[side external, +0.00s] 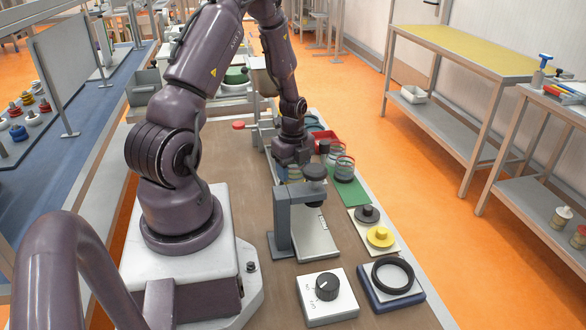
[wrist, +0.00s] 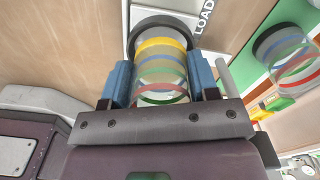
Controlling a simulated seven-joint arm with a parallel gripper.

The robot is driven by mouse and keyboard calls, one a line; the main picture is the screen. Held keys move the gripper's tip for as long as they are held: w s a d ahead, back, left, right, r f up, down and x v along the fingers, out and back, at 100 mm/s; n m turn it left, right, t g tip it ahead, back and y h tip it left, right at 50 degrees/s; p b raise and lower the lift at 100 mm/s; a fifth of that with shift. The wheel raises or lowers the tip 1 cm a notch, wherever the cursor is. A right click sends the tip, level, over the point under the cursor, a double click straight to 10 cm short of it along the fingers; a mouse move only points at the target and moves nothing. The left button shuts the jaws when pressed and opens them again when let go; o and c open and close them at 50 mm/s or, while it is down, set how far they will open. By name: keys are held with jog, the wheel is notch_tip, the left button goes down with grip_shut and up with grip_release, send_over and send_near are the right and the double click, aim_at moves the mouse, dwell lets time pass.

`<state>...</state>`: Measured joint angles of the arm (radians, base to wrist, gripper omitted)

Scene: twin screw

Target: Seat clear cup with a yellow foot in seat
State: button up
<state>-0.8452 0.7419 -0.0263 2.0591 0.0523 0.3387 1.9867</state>
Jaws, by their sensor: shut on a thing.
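In the wrist view my gripper (wrist: 161,76) has its blue fingers closed on the two sides of a clear cup (wrist: 160,68). The cup has a yellow band at its far end, with blue, red and green bands nearer to me. A dark round ring (wrist: 150,24) surrounds or lies just beyond the yellow end, on a light plate marked LOAD (wrist: 203,18). I cannot tell whether the cup touches it or is seated. In the side view my gripper (side external: 291,168) is low behind the grey press stand (side external: 283,222), which hides much of the held cup.
Nearer are a dark disc (side external: 367,213), a yellow disc (side external: 380,236), a knob box (side external: 327,296) and a black ring (side external: 393,274) on a blue block. A red tray (side external: 325,138) is behind.

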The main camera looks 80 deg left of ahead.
jog(key=shift+f, duration=0.95)
dwell(0.6)
dwell(0.5)
jog(key=o, duration=1.3)
jog(key=shift+r, duration=3.5)
